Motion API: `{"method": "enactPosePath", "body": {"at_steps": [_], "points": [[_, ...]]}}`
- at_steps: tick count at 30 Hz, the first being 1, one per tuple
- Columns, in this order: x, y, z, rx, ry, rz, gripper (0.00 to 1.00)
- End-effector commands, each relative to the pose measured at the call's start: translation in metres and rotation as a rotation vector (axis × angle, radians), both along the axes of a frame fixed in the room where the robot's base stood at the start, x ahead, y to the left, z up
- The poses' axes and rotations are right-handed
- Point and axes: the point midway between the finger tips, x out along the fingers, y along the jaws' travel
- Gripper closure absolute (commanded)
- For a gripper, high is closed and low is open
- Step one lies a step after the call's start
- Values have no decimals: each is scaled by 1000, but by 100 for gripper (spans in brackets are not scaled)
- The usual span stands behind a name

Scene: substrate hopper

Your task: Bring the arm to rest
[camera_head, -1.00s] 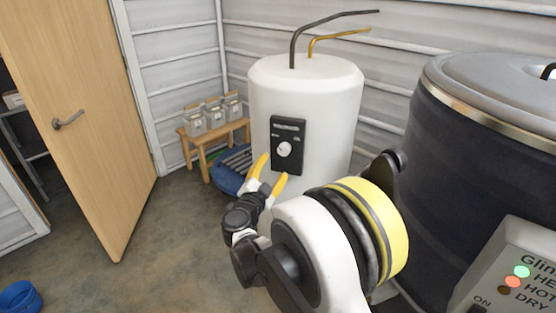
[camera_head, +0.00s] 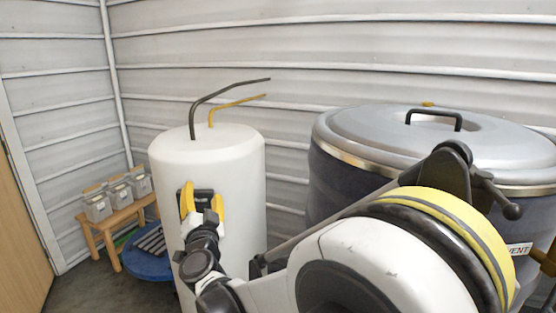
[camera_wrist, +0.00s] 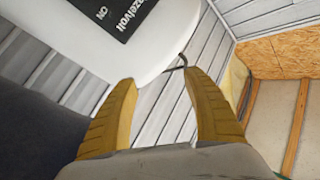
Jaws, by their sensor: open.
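My gripper (camera_head: 201,203) is open, with its two yellow fingers apart and pointing up in front of the white tank (camera_head: 225,160) in the head view. In the wrist view my gripper (camera_wrist: 160,100) shows nothing between its fingers. The tank's black control panel (camera_head: 204,198) is mostly hidden behind the fingers. In the wrist view part of that panel (camera_wrist: 112,12) shows upside down, beyond the fingertips. I cannot tell how far the fingers are from the tank. My arm fills the lower middle and right of the head view.
A dark hopper with a grey lid (camera_head: 380,135) stands at the right, partly behind my arm. A wooden bench (camera_head: 118,222) with several small containers and a blue round thing (camera_head: 150,262) are left of the tank. A door (camera_head: 18,240) is at the left edge.

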Motion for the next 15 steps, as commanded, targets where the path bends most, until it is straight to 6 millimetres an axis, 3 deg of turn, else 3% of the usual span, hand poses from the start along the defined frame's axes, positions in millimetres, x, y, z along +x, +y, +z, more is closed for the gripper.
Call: {"method": "enactPosePath", "body": {"at_steps": [1,3,7,11,15], "points": [[-3,-21,23,-38,-10,30,41],[-10,-45,45,-100,-10,83,41],[-36,-93,63,-233,39,164,41],[-75,-149,52,-374,151,215,41],[-130,-219,15,-517,336,222,41]]}}
